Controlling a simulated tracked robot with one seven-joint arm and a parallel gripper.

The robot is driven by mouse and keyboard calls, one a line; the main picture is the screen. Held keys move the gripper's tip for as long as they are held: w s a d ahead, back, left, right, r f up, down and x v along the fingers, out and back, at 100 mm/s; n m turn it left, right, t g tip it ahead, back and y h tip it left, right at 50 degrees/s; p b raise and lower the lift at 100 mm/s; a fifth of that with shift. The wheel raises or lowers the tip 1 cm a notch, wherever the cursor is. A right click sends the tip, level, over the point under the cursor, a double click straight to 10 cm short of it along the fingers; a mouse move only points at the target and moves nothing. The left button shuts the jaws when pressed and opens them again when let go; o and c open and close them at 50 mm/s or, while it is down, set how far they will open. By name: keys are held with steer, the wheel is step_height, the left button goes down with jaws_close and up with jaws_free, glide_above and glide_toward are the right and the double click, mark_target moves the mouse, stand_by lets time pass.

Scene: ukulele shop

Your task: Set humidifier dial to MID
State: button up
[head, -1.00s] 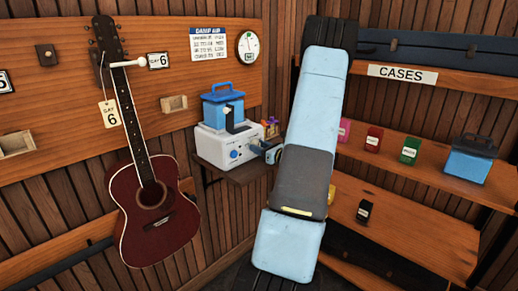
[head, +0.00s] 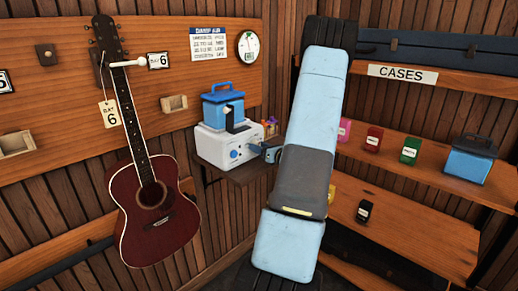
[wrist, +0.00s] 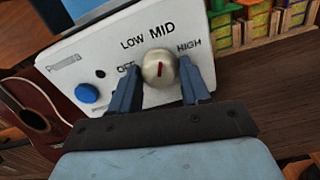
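The white humidifier (head: 211,143) stands on a small shelf in the head view, with a blue tank (head: 222,108) on top. In the wrist view its front panel (wrist: 105,60) carries the labels OFF, LOW, MID and HIGH around a round silver dial (wrist: 159,69). The dial's red mark points up, about toward MID. My gripper (wrist: 160,80) is open, its two blue fingers on either side of the dial. A small gap shows at the right finger; contact at the left is unclear. In the head view my gripper (head: 270,153) is at the humidifier's right front.
A blue button (wrist: 87,92) sits left of the dial. A dark red ukulele (head: 155,222) hangs left of the humidifier. Small coloured jars (wrist: 255,24) stand in a wooden rack beside it. Shelves (head: 430,175) with small boxes are on the right.

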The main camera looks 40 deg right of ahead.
steer(key=o, duration=0.4)
steer(key=shift+c, duration=0.2)
steer(key=s+d, duration=0.1)
steer(key=s, duration=1.2)
steer(key=shift+s, duration=0.35)
